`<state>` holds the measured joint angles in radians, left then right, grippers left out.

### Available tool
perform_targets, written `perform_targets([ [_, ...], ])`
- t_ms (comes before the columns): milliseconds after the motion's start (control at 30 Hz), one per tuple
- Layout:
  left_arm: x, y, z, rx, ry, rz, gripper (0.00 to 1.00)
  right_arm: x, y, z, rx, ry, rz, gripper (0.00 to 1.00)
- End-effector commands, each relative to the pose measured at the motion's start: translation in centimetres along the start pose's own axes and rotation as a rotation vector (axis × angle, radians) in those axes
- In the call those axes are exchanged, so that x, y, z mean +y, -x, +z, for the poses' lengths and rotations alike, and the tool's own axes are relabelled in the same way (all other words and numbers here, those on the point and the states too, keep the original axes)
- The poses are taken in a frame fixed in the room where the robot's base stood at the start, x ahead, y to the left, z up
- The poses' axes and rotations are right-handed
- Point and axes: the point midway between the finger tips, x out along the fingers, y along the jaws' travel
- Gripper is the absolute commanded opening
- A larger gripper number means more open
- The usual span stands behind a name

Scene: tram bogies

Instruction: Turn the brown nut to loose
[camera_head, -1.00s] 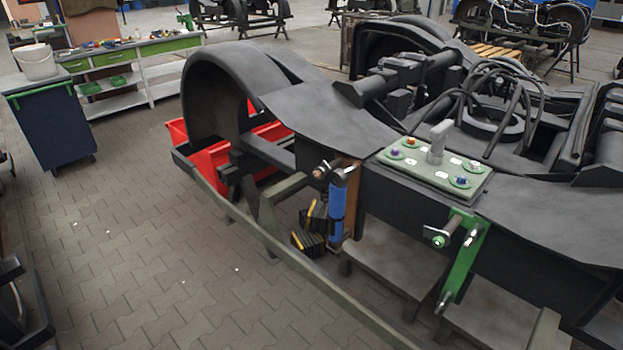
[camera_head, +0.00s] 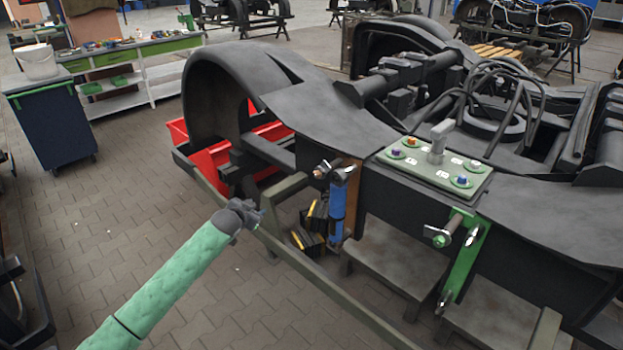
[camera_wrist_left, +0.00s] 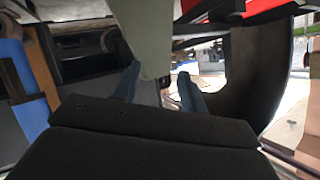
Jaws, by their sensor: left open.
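An orange-brown nut (camera_head: 411,142) sits on a round green disc at the back left of the light green plate (camera_head: 432,178) on the dark bogie frame. Purple (camera_head: 396,154), white (camera_head: 475,165) and blue (camera_head: 462,181) nuts sit at the other corners. My left gripper (camera_head: 258,213) is in front of the frame, well left of the plate and apart from it. In the left wrist view its two fingers (camera_wrist_left: 158,88) are spread, with nothing held between them. The nut cannot be made out in that view. My right gripper is not in view.
A grey upright block (camera_head: 437,142) stands mid-plate. A blue cylinder (camera_head: 338,205) hangs at the frame's side, and a green bracket with a handle (camera_head: 466,255) projects at the front. A low rail (camera_head: 330,292) runs before the bogie. The paved floor at left is open.

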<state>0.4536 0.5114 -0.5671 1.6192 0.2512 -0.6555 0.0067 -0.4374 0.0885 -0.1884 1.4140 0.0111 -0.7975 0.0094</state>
Motion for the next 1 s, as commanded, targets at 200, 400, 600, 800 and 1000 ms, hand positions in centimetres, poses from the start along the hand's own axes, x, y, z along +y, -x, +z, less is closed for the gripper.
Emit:
perform_targets([
  [200,0.8,2.8,-8.1,0.173,-0.032,0.087,0.43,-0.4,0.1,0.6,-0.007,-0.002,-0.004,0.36],
  [400,7.7,6.8,-12.3,0.348,0.036,0.259,0.43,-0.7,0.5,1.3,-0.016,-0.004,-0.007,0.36],
  [600,9.4,9.3,-15.9,0.491,0.134,0.331,0.43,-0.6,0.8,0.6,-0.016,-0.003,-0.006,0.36],
  [800,9.2,9.7,-17.1,0.546,0.158,0.334,0.43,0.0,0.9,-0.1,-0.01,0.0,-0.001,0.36],
  [1000,9.7,8.3,-18.2,0.547,0.157,0.334,0.43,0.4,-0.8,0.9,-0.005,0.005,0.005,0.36],
])
